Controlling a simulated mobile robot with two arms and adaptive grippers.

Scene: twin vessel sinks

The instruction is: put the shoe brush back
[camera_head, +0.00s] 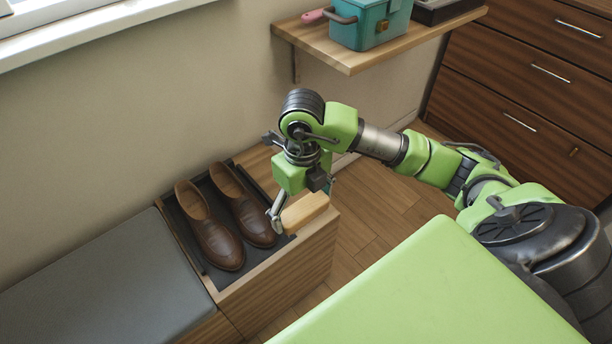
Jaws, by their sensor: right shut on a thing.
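A wooden shoe brush (305,211) with a light tan block is held in my right gripper (283,213). The gripper is shut on it, and one fingertip shows at the brush's left end. The brush is over the right edge of the wooden bench, to the right of the shoes; its exact height above the bench is hard to tell. Its bristles do not show clearly. My left gripper is not in view.
Brown leather shoes (216,243) stand in a dark tray (187,248) on the bench. A grey cushion (95,290) lies to the left. A wall shelf (375,55) carries a teal box (368,22) and a pink-handled thing (313,16). Dark drawers (510,90) stand at right.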

